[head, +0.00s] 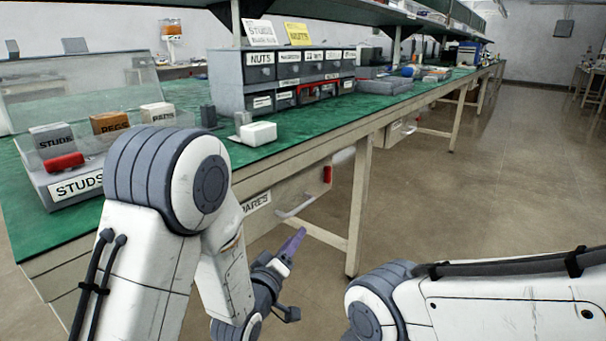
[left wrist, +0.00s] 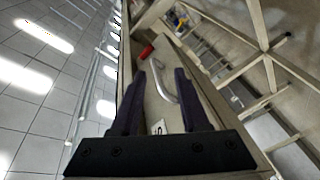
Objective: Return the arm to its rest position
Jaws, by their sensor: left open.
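My left arm comes down in front of the workbench (head: 330,137). Its gripper (head: 293,247) hangs below the bench top, in front of the drawer side with the pale handle (head: 296,208). In the left wrist view my left gripper (left wrist: 161,72) has its two dark fingers spread apart, with nothing held between them. The drawer handle shows beyond the fingers there (left wrist: 172,90). My right arm shows at the lower right of the head view, but its gripper is out of the picture.
A bench leg (head: 359,205) stands right of my left gripper. The floor at right is clear.

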